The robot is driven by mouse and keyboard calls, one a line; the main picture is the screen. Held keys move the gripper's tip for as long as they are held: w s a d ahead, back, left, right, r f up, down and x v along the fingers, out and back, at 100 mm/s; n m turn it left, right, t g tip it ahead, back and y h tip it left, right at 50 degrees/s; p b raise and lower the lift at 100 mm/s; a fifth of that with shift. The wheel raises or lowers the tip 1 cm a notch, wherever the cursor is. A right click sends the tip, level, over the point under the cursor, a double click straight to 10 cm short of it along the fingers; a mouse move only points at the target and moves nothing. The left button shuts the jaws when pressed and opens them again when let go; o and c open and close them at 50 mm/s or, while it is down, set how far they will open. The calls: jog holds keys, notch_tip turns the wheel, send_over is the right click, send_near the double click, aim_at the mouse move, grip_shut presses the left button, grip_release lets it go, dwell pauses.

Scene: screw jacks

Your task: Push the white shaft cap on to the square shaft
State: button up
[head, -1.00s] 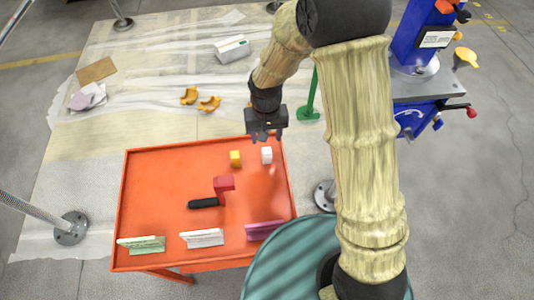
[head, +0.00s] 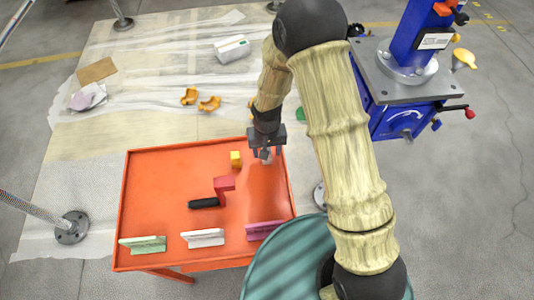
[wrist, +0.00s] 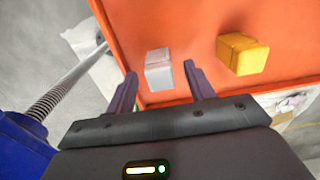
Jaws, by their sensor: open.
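The white shaft cap (head: 267,161) stands on the orange tray table (head: 160,195), near its far right corner. It is a small white block, partly hidden by my gripper (head: 266,153) in the head view. In the wrist view the white cap (wrist: 158,72) shows between the two fingertips of my gripper (wrist: 160,70), with a gap on each side. My gripper is open and empty over the cap. A blue machine (head: 402,118) stands at the right. I cannot make out the square shaft for certain.
A yellow block (head: 235,158) stands left of the cap; it also shows in the wrist view (wrist: 242,54). A red block (head: 224,184), a black bar (head: 203,203) and several upright holders, one white (head: 203,238), share the table. Its left part is clear.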

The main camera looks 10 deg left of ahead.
jog(key=shift+f, duration=1.4)
jog(key=c, duration=1)
jog(key=shift+c, duration=0.2)
notch_tip(320, 180, up, 10)
jog(key=shift+b, duration=0.3)
